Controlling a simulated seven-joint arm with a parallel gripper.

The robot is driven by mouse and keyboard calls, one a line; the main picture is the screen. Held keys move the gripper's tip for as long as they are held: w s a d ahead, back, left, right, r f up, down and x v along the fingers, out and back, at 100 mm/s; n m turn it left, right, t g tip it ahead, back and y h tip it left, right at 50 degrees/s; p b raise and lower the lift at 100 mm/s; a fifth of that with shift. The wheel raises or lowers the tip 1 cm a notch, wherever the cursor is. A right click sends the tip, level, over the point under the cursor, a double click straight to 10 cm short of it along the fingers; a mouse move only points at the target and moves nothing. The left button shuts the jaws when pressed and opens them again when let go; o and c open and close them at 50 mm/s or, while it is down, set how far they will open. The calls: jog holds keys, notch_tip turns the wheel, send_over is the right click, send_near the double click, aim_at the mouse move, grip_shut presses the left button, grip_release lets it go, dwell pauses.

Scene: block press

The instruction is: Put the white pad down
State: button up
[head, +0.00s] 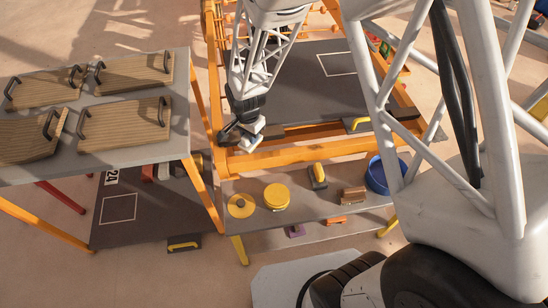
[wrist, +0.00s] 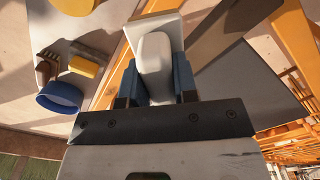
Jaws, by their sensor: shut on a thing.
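My gripper (head: 243,131) is at the front left corner of the orange frame (head: 290,155) in the head view. It is shut on the white pad (head: 253,139). In the wrist view the white pad (wrist: 147,32) shows as a flat white plate with a rounded white grip. The blue-lined fingers of my gripper (wrist: 157,80) stand on both sides of that grip. The pad appears raised off any surface, with the orange rail and a grey shelf beyond it. Its exact height cannot be told.
A grey shelf (head: 330,209) holds a yellow disc (head: 241,205), a yellow round piece (head: 276,196), a yellow-and-dark block (head: 318,177), a brown brush (head: 353,196) and a blue bowl (head: 377,177). A table (head: 183,110) with wooden boards (head: 125,125) stands left. A dark panel (head: 310,90) bears a white outline.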

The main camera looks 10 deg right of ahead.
jog(key=shift+d, duration=0.1)
jog(key=s+d+f, duration=0.4)
jog(key=s+d, duration=0.5)
jog(key=s+d+f, duration=0.5)
jog(key=s+d, duration=0.4)
jog(key=shift+s+d, duration=0.3)
jog(key=shift+s, duration=0.1)
jog(key=shift+f, duration=0.1)
jog(key=shift+f, duration=2.1)
jog(key=shift+f, duration=0.15)
jog(key=shift+f, duration=1.65)
jog(key=shift+f, duration=0.1)
